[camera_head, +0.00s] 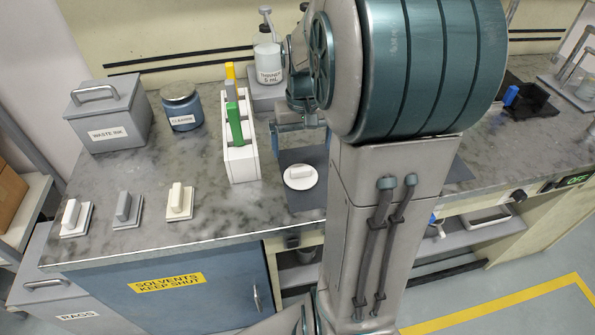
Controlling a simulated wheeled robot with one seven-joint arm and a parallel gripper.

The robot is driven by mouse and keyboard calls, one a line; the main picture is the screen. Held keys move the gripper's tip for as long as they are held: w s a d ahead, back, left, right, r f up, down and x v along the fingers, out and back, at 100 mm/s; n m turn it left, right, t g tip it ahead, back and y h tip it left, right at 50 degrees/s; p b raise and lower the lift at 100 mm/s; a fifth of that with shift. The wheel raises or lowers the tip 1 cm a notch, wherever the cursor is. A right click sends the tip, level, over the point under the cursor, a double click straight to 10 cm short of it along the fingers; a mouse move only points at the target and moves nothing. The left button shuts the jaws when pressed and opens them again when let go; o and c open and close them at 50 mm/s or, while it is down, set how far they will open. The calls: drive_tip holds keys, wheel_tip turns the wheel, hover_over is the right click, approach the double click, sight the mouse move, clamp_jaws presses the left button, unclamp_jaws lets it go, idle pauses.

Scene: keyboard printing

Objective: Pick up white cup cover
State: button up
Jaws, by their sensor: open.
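The white cup cover (301,178) is a round white disc with a raised block handle on top. It lies on a dark grey mat (306,200) near the front edge of the worktop, just left of my arm. My gripper (300,146) is open, and nothing shows between its fingers. In the picture it appears just above the cover, with a gap between them. My arm hides part of the mat and the worktop to the right.
A white rack (241,164) with green and yellow handles stands left of the mat. A dispenser bottle (268,62) is behind. A blue cleaner jar (182,108), grey waste bin (108,115) and three handled blocks (128,208) are farther left. Bare worktop lies between.

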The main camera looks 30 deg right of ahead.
sight(301, 169)
wheel_tip(301, 169, down, 9)
drive_tip(key=shift+w+a, duration=0.15)
drive_tip(key=c, duration=1)
